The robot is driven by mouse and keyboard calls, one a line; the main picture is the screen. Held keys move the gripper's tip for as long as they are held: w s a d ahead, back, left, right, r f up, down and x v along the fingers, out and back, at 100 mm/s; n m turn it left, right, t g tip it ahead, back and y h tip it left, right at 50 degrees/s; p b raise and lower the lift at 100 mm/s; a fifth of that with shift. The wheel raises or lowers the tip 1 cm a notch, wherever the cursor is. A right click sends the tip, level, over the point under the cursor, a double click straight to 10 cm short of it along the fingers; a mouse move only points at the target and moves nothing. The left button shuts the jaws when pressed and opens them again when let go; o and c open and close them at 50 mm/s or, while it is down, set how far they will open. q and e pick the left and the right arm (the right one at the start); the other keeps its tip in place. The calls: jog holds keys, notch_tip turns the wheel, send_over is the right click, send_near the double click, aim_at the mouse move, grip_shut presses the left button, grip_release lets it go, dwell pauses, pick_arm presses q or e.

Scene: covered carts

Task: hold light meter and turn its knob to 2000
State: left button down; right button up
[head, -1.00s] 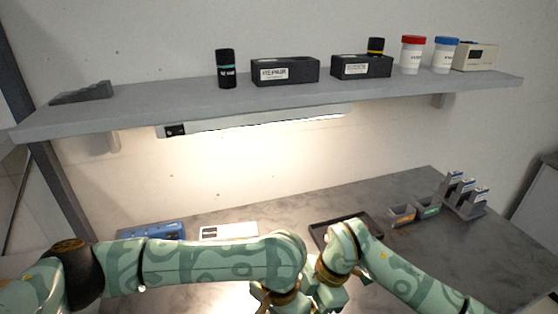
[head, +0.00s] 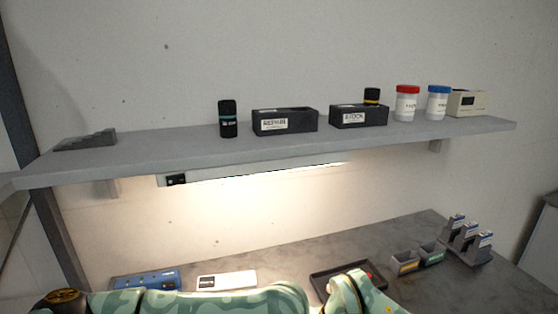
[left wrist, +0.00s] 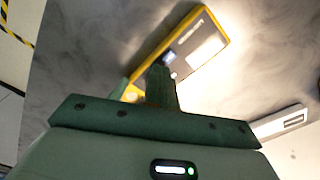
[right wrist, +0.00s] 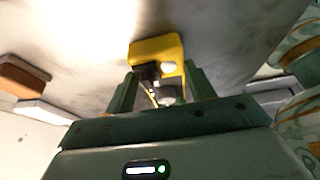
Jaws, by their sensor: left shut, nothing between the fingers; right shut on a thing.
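The light meter (left wrist: 195,45) is a yellow-edged handheld device with a grey face and a bright pale panel in the left wrist view. Its knob cannot be made out clearly. My left gripper (left wrist: 161,72) is shut and empty, its fingertips over the meter's face near a small dark and bluish part. In the right wrist view, the yellow meter (right wrist: 155,50) sits between the fingers of my right gripper (right wrist: 157,82), which is shut on it. Dark and white parts partly cover the meter there. In the head view both grippers and the meter are below the frame.
A blue device (head: 146,280), a white device (head: 226,281), a black tray (head: 340,290), small bins (head: 404,262) and a rack (head: 470,245) stand on the bench. The shelf (head: 180,156) above carries boxes, bottles and jars, with a lamp (head: 255,168) beneath.

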pick_arm(q)
jog(key=shift+w+a, duration=0.15)
jog(key=shift+w, duration=0.1)
pick_arm(e)
jog(key=shift+s+a, duration=0.1)
pick_arm(q)
jog(key=shift+s+a, duration=0.1)
jog(key=shift+s+a+r, duration=0.1)
jog(key=shift+s+a, duration=0.1)
jog(key=shift+r, duration=2.95)
pick_arm(e)
jog(key=o, duration=1.2)
